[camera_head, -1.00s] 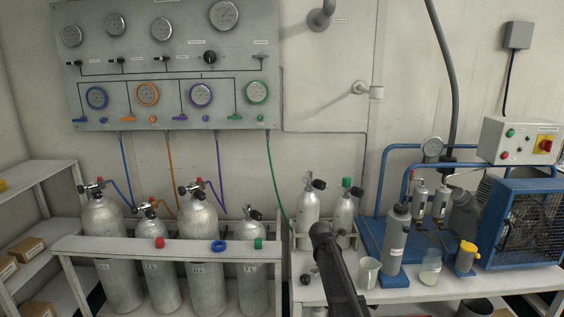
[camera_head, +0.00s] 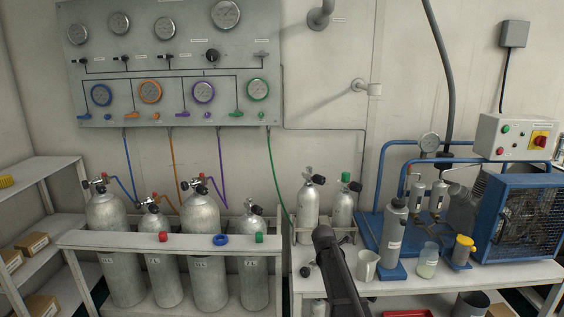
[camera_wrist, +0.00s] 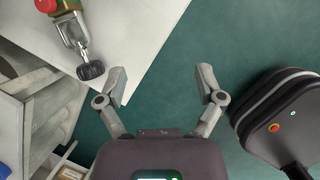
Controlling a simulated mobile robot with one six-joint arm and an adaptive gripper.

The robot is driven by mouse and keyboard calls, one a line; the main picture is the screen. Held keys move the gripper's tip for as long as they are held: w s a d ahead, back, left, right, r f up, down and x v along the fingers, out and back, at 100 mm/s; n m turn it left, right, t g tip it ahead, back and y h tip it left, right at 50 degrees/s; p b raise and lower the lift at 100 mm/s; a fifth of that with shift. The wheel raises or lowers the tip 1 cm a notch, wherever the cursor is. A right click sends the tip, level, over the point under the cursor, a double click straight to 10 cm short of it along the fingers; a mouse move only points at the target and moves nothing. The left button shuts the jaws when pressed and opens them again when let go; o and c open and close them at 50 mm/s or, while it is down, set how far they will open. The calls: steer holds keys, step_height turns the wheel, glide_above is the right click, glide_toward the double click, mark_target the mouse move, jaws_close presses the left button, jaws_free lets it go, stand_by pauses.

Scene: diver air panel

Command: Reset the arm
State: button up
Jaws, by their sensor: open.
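My gripper (camera_wrist: 160,88) is open in the wrist view, its two fingers spread apart with nothing between them. It points down over the green floor (camera_wrist: 170,115), just beside the corner of a white bench top (camera_wrist: 140,25). In the head view my dark arm (camera_head: 337,272) reaches up from the bottom, in front of the white bench (camera_head: 415,287); the gripper itself cannot be made out there.
A valve with a red cap and black knob (camera_wrist: 90,70) lies close left of my gripper. Cylinders stand in a rack (camera_head: 160,240) below the gauge panel (camera_head: 170,60). A beaker (camera_head: 366,264), a jar (camera_head: 428,262) and a blue compressor (camera_head: 525,220) occupy the bench.

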steer(key=s+f+m+g+y+b, duration=0.2)
steer(key=s+f+m+b, duration=0.25)
steer(key=s+m, duration=0.85)
steer(key=s+f+m+g+y+b, duration=0.1)
steer(key=s+f+m+b, duration=0.4)
steer(key=s+m, duration=0.85)
step_height(320, 180, up, 37)
steer(key=s+n+p, duration=0.1)
steer(key=p, duration=3.8)
steer(key=shift+a+r+n, duration=0.2)
steer(key=shift+a+n, duration=0.1)
steer(key=shift+n, duration=0.05)
